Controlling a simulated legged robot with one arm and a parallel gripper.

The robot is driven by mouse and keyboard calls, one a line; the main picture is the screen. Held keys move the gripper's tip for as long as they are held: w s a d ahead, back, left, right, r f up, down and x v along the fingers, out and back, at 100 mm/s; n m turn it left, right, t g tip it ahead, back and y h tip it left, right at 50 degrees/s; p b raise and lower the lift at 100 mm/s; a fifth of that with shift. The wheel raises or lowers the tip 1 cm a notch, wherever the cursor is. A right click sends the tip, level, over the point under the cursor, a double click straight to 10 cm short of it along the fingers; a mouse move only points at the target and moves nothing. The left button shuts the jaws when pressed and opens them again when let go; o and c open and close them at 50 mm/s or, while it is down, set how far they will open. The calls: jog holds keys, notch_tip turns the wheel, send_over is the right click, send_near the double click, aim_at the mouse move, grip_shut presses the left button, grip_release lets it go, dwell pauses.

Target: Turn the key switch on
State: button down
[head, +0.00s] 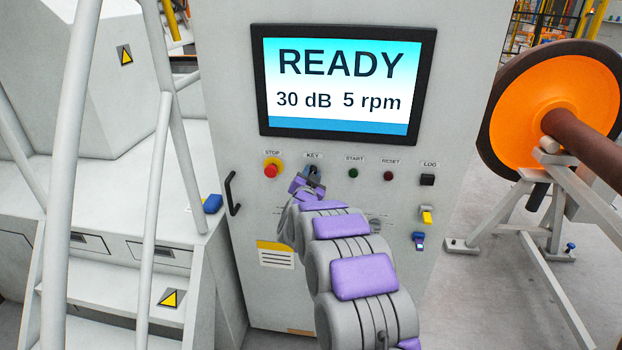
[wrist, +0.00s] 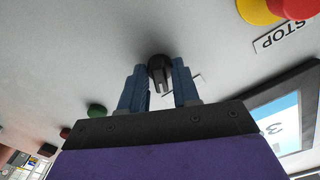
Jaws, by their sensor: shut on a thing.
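The key switch is a dark knob (wrist: 160,68) on the grey panel, between the two blue fingers of my gripper (wrist: 158,82) in the wrist view. The fingers are shut on it, one on each side. In the head view my gripper (head: 311,177) is at the panel just under the KEY label (head: 313,155) and covers most of the switch. The exact angle of the key is hard to tell.
The cabinet (head: 225,60) carries a screen (head: 340,85) reading READY, 30 dB, 5 rpm. A red STOP button (head: 271,170) is left of the key; green START (head: 353,173) and dark red RESET (head: 388,176) buttons are right. White stair rails (head: 70,130) stand at left, an orange wheel (head: 535,105) at right.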

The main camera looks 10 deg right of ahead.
jog(key=shift+f, duration=0.1)
dwell(0.3)
jog(key=c, duration=1.1)
grip_release()
jog(key=shift+a, duration=0.1)
jog(key=shift+s, duration=0.1)
jog(key=p+v, duration=0.2)
jog(key=v, duration=1.5)
jog(key=shift+a+p, duration=0.1)
jog(key=shift+p, duration=0.25)
